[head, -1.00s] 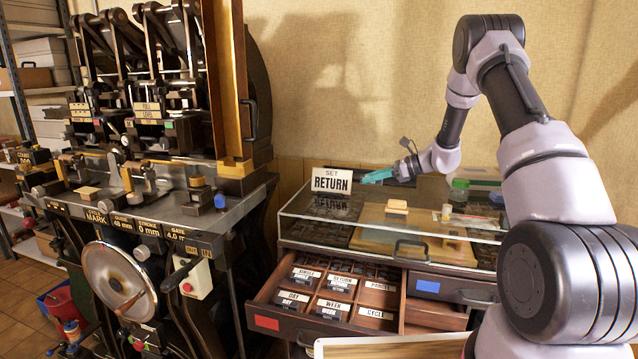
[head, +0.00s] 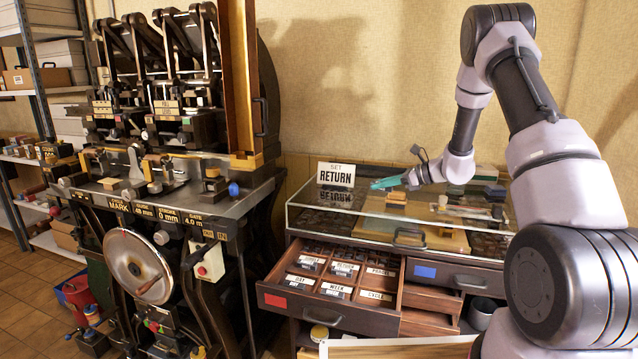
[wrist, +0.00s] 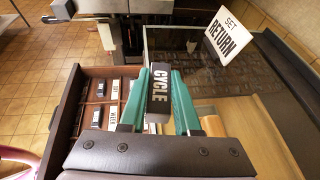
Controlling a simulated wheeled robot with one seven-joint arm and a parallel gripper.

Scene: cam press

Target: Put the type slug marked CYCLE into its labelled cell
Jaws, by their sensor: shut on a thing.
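The CYCLE type slug (wrist: 159,92) is a dark block with a white lettered face. My gripper (wrist: 157,85) is shut on it, with teal fingers on either side. In the head view my gripper (head: 388,183) is above the glass-topped case, right of the RETURN sign; the slug is too small to make out there. The open type drawer (head: 285,301) lies lower, towards the front left of my gripper. Its CYCLE label (head: 375,295) marks the front right cell, which shows bare brown wood. In the wrist view the drawer (wrist: 68,115) is left of the slug.
The RETURN sign (head: 336,174) stands on the glass case (head: 345,222). The DAY (head: 303,281) and WEEK (head: 336,288) cells hold dark slugs. A closed drawer with a blue tag (head: 425,271) is to the right. The press (head: 160,190) stands at left.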

